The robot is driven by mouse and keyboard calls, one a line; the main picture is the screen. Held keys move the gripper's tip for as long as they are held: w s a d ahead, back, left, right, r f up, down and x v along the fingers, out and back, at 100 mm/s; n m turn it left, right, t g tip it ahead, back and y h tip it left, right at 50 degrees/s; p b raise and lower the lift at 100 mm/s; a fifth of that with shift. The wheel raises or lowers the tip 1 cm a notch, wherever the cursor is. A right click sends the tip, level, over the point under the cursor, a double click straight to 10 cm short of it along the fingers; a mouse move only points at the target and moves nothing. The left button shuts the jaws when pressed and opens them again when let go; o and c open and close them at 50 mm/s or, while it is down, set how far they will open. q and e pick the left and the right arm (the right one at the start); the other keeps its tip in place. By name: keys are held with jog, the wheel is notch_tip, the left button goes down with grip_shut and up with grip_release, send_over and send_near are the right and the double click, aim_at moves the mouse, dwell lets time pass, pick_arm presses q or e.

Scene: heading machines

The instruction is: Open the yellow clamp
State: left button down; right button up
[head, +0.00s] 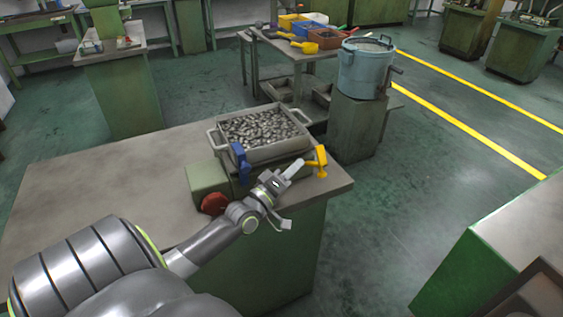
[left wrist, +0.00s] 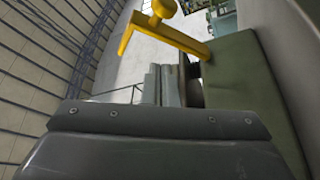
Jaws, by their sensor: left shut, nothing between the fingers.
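The yellow clamp (head: 321,163) is at the right end of the metal tray (head: 280,150), near the bench's right edge. In the left wrist view the yellow clamp (left wrist: 168,36) shows as a bar with a bent end and a rounded knob, beyond my fingertips. My left gripper (head: 294,169) is just left of the clamp in the head view, its fingers pointing towards it. The fingers (left wrist: 160,84) are together with nothing between them. A gap to the clamp seems to show, but contact is hard to judge. My right gripper is not in view.
A blue-grey pot (head: 362,70) stands behind. The bench top (head: 90,185) is clear on the left.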

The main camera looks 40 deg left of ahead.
pick_arm(q)
jog(key=shift+w+d+f+b, duration=0.25)
jog(key=shift+d+f, duration=0.2)
jog(key=shift+d, duration=0.4)
jog(key=shift+w+d+f+b, duration=0.1)
jog(key=shift+w+d+f, duration=0.25)
jog(key=shift+d, duration=0.5)
jog(key=shift+s+f, duration=0.1)
jog(key=shift+s, duration=0.05)
jog(key=m+b, duration=0.1)
jog(key=f+m+b, duration=0.1)
jog(key=b, duration=0.1)
jog(key=m+t+h+b, duration=0.1)
jog(key=b, duration=0.1)
jog(key=shift+d+f, duration=0.15)
jog(key=shift+f, duration=0.1)
jog(key=shift+r, duration=0.1)
